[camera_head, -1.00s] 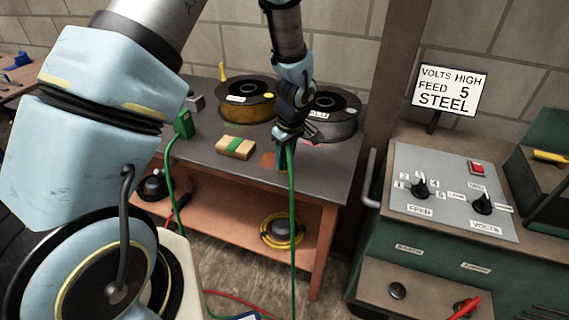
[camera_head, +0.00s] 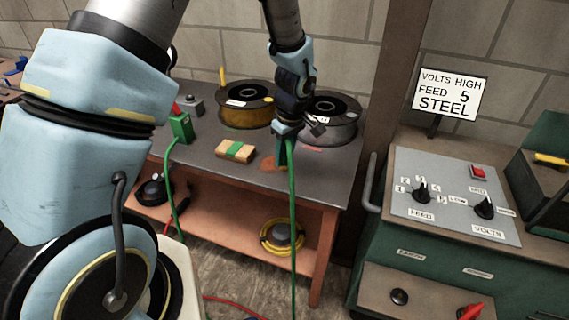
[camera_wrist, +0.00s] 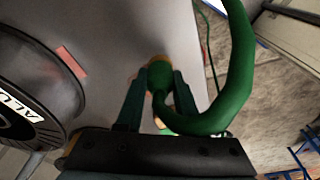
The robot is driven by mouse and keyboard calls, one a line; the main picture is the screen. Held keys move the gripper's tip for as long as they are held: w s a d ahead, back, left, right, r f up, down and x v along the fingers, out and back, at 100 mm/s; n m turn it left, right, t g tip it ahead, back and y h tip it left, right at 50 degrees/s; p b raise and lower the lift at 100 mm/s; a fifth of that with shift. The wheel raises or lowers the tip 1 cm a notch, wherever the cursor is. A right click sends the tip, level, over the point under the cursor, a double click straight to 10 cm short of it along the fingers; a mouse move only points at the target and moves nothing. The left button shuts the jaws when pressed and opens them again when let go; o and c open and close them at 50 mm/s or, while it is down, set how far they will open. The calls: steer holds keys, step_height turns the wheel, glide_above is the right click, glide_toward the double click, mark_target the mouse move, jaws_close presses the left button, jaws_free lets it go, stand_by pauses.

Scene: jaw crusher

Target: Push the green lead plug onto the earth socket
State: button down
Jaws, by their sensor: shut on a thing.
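My gripper (camera_head: 285,150) is shut on the green lead plug, above the right front part of the grey bench top. In the wrist view, my gripper (camera_wrist: 157,97) has its two fingers on either side of the green plug (camera_wrist: 160,78). The thick green lead loops from the plug to the right; in the head view the green lead (camera_head: 292,215) hangs down past the bench's front edge. The machine at the right has a round black fitting (camera_head: 399,297) and a red plug or handle (camera_head: 470,312) low on its front. I cannot tell which fitting is the earth socket.
The bench (camera_head: 215,165) carries a yellow-brown spool (camera_head: 246,115), a grey spool (camera_head: 335,132), a wooden block with a green band (camera_head: 236,151) and a green clamp-like piece (camera_head: 181,127). A brown post (camera_head: 385,100) and a grey handle (camera_head: 369,185) stand between bench and machine.

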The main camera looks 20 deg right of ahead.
step_height(320, 180, up, 7)
steer(key=shift+b, duration=0.65)
